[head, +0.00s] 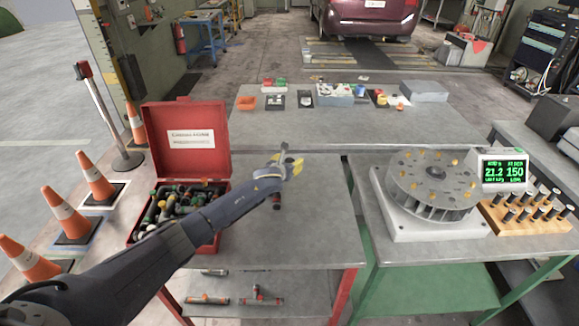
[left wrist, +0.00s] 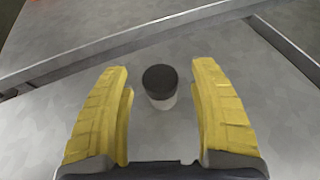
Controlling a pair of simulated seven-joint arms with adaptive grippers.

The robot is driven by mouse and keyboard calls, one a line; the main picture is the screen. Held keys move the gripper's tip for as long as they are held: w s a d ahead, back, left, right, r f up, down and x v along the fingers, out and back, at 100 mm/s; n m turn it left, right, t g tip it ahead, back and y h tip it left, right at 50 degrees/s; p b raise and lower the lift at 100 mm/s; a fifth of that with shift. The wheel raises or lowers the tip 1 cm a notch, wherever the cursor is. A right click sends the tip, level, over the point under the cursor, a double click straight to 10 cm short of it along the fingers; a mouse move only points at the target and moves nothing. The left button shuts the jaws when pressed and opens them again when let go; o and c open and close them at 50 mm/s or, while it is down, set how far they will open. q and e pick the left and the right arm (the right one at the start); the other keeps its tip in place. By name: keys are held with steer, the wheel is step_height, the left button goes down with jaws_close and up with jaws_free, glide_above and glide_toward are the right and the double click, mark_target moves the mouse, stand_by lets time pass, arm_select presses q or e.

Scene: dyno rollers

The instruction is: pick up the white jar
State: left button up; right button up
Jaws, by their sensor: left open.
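The white jar (left wrist: 161,100) has a dark round lid and stands upright on a grey table top in the left wrist view. My left gripper (left wrist: 162,95) is open, with one yellow finger on each side of the jar in that view. No finger visibly touches it. In the head view my left gripper (head: 288,167) is over the near left table, to the right of the red box. I cannot clearly make out the jar there; a small dark and reddish item (head: 277,200) shows below the gripper. My right gripper is in neither view.
A finned rotor (head: 432,185) on a white base, a display (head: 504,170) and a wooden rack (head: 525,220) are at right. The back table (head: 330,128) is clear in front.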

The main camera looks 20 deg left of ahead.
arm_select(q)
steer(key=shift+w+f, duration=0.15)
steer(key=shift+w, duration=0.2)
steer(key=shift+c, duration=0.4)
steer(key=c, duration=1.2)
